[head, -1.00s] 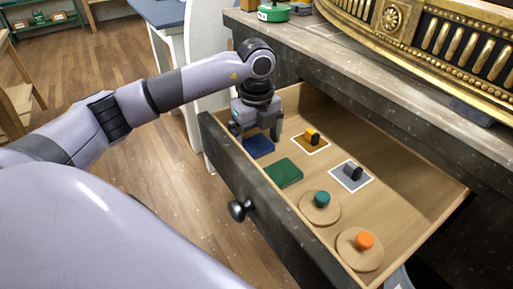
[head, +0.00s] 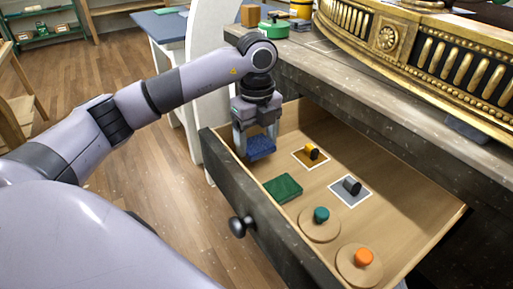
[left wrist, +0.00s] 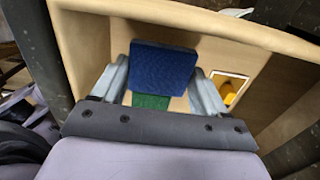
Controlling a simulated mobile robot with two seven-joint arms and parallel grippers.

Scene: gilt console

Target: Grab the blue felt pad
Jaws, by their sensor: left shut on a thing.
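The blue felt pad (head: 261,147) is a flat, dark blue square. My left gripper (head: 257,143) is shut on it, with one finger at each side, at the far left end of the open drawer. In the left wrist view the blue pad (left wrist: 162,68) sits between the two pale fingers and covers part of the green pad (left wrist: 151,101). The blue pad looks held above the drawer floor. My right gripper is not in view.
The open drawer (head: 412,219) also holds a green pad (head: 283,188), a yellow-and-black piece (head: 312,152), a dark grey piece (head: 352,186), and teal (head: 321,215) and orange (head: 364,257) knobs on round wooden discs. The drawer's walls surround the gripper. The gilt console stands behind.

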